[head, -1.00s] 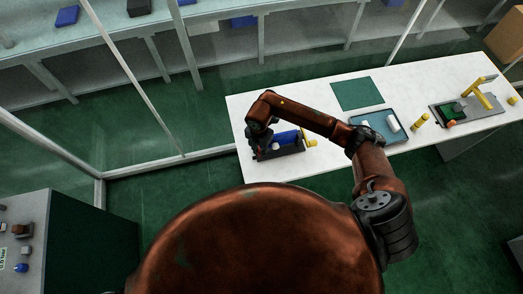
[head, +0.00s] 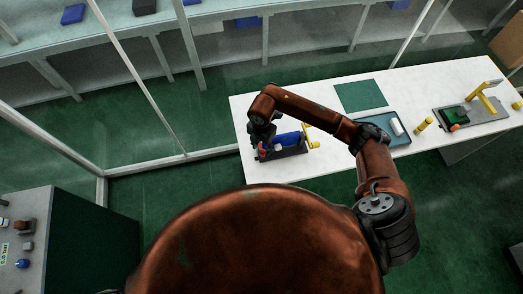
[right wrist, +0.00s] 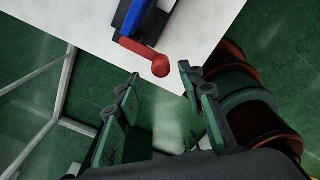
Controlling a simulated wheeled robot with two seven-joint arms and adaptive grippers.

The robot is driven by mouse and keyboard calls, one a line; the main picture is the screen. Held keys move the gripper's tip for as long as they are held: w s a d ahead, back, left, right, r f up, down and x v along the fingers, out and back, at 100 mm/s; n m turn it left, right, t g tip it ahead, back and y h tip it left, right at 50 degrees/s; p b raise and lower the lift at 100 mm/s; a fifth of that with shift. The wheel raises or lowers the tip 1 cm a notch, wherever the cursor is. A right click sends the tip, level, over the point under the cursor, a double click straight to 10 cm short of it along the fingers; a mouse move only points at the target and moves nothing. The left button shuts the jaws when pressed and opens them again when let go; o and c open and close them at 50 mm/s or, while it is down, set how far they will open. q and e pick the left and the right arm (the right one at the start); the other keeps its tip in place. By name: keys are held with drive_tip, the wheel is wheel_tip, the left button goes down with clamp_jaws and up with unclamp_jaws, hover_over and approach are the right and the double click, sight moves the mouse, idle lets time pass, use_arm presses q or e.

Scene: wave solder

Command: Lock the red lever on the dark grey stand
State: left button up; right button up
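The dark grey stand (head: 291,153) sits on the left part of the white table, with a blue cylinder (head: 285,141) lying on it. The red lever (head: 262,153) is at the stand's left end, partly hidden by my gripper. In the right wrist view the red lever (right wrist: 143,52) ends in a round knob, just beyond my fingertips and apart from them. My right gripper (right wrist: 160,82) is open and empty, with its two fingers spread; in the head view it hangs at the stand's left end (head: 262,142). My left gripper is not in view.
A yellow handle (head: 313,144) is at the stand's right end. A teal tray (head: 400,137) with a white cylinder, a yellow post (head: 424,124) and a grey fixture (head: 448,116) stand further right. A green mat (head: 361,96) lies behind. The table edge is close to the lever.

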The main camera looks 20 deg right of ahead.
sight(262, 151)
wheel_tip(262, 151, up, 8)
drive_tip(key=shift+r, duration=0.2)
idle(0.5)
